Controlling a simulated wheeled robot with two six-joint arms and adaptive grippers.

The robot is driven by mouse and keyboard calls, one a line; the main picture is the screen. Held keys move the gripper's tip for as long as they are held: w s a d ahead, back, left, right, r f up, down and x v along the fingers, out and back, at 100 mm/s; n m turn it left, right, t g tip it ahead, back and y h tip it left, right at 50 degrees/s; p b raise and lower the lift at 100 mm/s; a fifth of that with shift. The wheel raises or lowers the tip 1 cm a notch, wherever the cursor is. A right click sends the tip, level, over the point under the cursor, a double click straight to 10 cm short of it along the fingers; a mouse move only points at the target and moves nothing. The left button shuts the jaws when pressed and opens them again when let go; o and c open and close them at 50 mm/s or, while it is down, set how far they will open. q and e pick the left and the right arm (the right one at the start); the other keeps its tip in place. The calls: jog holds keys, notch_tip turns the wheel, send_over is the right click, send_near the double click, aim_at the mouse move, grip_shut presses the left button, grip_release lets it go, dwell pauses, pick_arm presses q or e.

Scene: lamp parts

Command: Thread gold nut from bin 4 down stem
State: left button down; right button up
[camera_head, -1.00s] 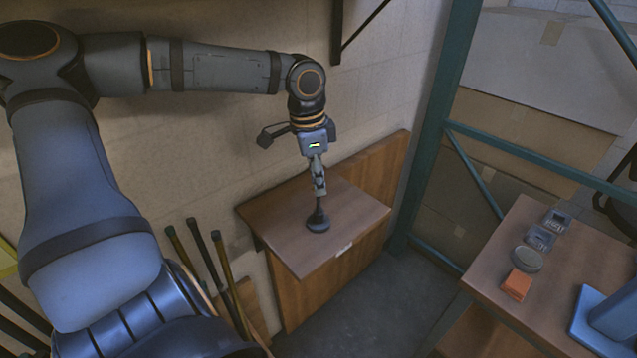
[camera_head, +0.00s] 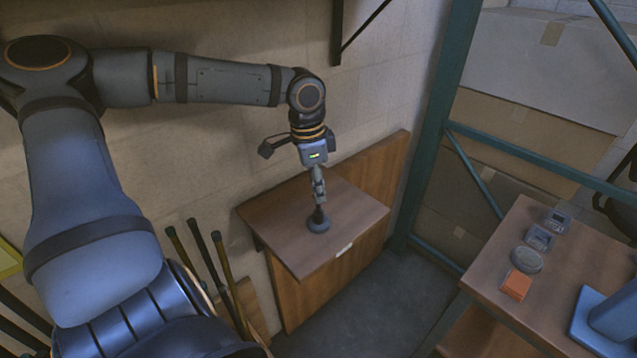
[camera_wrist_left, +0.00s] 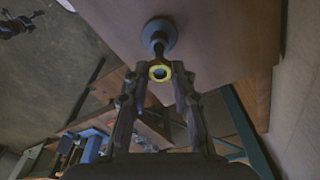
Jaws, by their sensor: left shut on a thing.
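The lamp base (camera_head: 318,224) is a dark round foot with a short upright stem, standing on the small brown wooden table. In the left wrist view the base (camera_wrist_left: 160,32) shows beyond the fingertips, with its stem pointing toward my gripper. My left gripper (camera_head: 319,198) points straight down above the base. In the wrist view its fingertips (camera_wrist_left: 160,73) are closed on the gold nut (camera_wrist_left: 161,72), a small yellow ring with a dark centre. The nut lines up with the stem's end; I cannot tell whether it is around the stem or just above it. My right gripper is out of view.
The small table (camera_head: 285,220) stands against the wall with bare top around the base. Several poles (camera_head: 228,275) lean at its left. At right, a bench (camera_head: 575,265) holds small clear containers (camera_head: 540,236), a round grey lid (camera_head: 526,259), an orange block (camera_head: 515,286) and a blue object (camera_head: 605,320).

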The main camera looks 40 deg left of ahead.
pick_arm(q)
jog(key=shift+f, duration=1)
jog(key=shift+p, duration=0.65)
jog(key=shift+f, duration=0.1)
jog(key=shift+f, duration=0.8)
jog(key=shift+f, duration=0.15)
jog(key=shift+s, duration=0.1)
jog(key=c, duration=1.8)
grip_release()
grip_shut()
